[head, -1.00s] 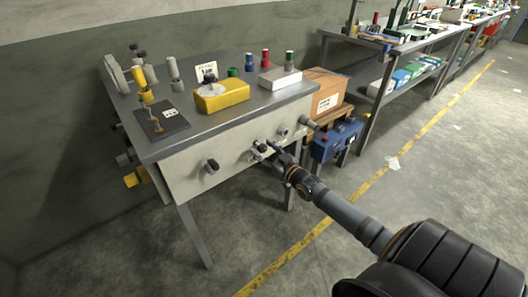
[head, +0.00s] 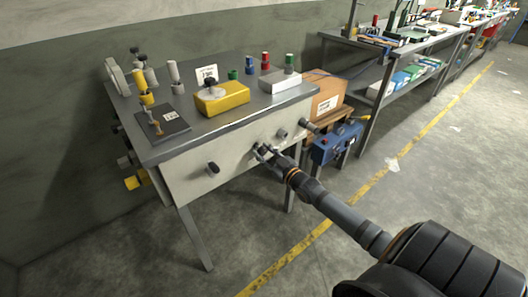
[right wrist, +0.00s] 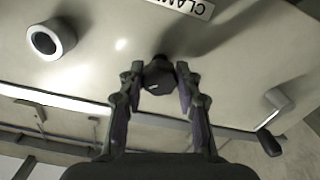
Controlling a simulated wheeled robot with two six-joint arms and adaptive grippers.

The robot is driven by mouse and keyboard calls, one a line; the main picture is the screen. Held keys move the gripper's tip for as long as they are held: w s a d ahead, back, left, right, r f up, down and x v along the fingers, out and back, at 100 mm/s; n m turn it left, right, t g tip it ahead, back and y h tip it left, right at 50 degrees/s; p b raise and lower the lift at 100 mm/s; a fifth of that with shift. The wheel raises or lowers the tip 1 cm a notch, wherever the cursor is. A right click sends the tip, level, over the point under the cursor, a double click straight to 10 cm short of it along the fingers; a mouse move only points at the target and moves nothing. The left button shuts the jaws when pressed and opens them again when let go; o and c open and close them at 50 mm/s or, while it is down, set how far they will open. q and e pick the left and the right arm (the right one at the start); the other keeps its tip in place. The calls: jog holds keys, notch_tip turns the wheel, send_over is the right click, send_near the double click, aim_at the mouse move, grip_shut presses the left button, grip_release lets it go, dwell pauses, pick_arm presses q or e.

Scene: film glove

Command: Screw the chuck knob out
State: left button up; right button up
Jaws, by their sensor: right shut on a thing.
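A dark, faceted knob, which I take to be the chuck knob (right wrist: 158,77), sticks out from the pale front panel (head: 185,185) of the bench. My right gripper (head: 262,153) reaches it from the front. In the right wrist view, the two fingers of the right gripper (right wrist: 160,90) stand on either side of the knob and are shut on it. An upside-down label starting "CLAM" (right wrist: 185,7) is on the panel close by; its end is cut off. In the head view my gripper mostly hides the knob. My left gripper is not in view.
A yellow box (head: 222,100) and a white box (head: 280,82) stand on the bench top. A blue machine (head: 336,143) is to the right.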

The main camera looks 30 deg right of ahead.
jog(key=shift+r+n+p, duration=0.1)
jog(key=shift+n+p, duration=0.3)
jog(key=shift+n, duration=0.5)
jog(key=n+p, duration=0.1)
jog(key=n, duration=0.1)
jog(key=shift+n+p, duration=0.3)
jog(key=n+p, duration=0.2)
jog(key=n, duration=0.1)
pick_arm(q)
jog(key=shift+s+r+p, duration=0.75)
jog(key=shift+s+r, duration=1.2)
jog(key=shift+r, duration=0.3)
pick_arm(e)
jog(key=shift+n, duration=1.1)
jog(key=o, duration=1.2)
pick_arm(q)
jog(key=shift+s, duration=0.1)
pick_arm(e)
jog(key=s, duration=0.8)
jog(key=s+d, duration=0.1)
jog(key=s, duration=0.3)
